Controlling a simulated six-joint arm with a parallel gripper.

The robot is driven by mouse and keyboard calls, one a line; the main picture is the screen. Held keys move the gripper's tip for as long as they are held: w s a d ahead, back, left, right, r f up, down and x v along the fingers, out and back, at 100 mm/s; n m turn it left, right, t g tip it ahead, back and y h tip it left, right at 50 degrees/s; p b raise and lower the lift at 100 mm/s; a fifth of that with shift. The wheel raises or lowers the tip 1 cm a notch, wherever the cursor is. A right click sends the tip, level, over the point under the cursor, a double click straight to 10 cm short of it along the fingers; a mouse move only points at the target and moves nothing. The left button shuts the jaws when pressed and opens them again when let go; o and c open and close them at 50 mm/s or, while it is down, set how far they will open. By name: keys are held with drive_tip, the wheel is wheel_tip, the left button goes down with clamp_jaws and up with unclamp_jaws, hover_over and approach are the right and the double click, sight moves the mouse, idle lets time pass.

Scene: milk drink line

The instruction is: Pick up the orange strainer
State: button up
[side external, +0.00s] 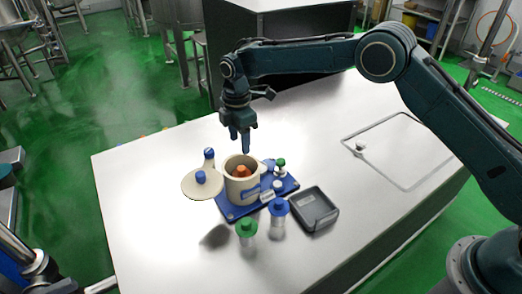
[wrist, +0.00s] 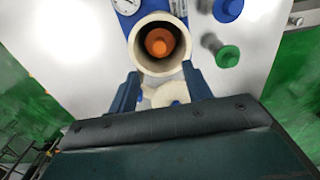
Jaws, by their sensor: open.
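The orange strainer (side external: 241,170) sits inside a cream pot (side external: 238,188) on a blue base (side external: 232,211). Only its upper part shows above the pot's inside. In the wrist view the strainer (wrist: 160,42) is a round orange knob within the pot's cream rim (wrist: 135,58). My gripper (side external: 240,146) is above the pot, pointing down, with its fingers apart and nothing between them. In the wrist view my gripper (wrist: 160,85) has one finger on each side below the pot's mouth. The lower part of the strainer is hidden by the pot wall.
A cream lid with a blue knob (side external: 201,177) is left of the pot. Green-capped (side external: 246,229) and blue-capped (side external: 277,207) containers stand in front. The table's right side is mostly clear, with a small-knobbed hatch (side external: 400,150).

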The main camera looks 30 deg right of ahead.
hover_over(241, 168)
drive_tip(key=shift+f, duration=2.15)
drive_tip(key=shift+f, duration=0.1)
drive_tip(key=shift+f, duration=2.5)
clamp_jaws()
